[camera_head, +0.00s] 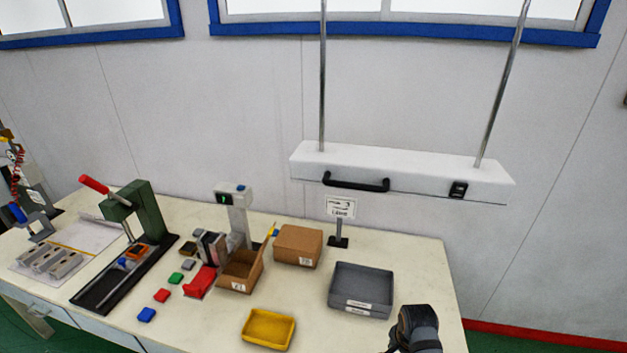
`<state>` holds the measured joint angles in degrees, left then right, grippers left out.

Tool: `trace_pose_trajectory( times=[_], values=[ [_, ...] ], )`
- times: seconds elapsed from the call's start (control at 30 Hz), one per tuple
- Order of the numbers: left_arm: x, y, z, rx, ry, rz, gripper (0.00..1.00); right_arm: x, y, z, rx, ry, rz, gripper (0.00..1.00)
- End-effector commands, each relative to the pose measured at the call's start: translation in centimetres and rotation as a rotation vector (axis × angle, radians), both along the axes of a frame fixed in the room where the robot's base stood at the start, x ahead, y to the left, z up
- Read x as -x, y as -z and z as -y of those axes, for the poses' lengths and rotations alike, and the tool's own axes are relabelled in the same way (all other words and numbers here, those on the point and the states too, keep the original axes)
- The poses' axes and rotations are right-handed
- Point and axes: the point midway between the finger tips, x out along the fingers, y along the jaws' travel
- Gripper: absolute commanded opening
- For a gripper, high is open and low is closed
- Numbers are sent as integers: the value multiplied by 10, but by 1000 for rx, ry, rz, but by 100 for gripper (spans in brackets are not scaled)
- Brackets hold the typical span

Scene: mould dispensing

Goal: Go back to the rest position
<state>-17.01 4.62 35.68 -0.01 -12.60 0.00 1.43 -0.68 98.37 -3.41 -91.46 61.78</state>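The dark, rounded end of my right arm (415,330) shows at the bottom right, in front of the table's right end. I cannot make out fingers on it or anything held. It appears just right of the grey bin, with a small gap between them in the picture. My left arm and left gripper are not in view.
The cream table (215,325) holds a green lever press (145,210), a yellow tray (268,330), a grey bin (360,290), cardboard boxes (298,246) and several small coloured blocks (147,314). A white lamp housing (400,172) hangs above the back right.

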Motion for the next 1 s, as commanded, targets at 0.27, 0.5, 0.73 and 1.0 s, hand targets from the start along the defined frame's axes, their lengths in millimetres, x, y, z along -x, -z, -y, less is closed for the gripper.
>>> trace_pose_trajectory(
  times=[0.27,0.5,0.73,1.0],
  values=[
    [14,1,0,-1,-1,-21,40,72,-29,18,125,-508,46,28],
    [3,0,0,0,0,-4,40,118,-63,20,224,-879,70,28],
    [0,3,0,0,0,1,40,148,-87,17,298,-1148,82,28],
    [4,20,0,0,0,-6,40,134,-3,23,278,-1133,57,28]
  ],
)
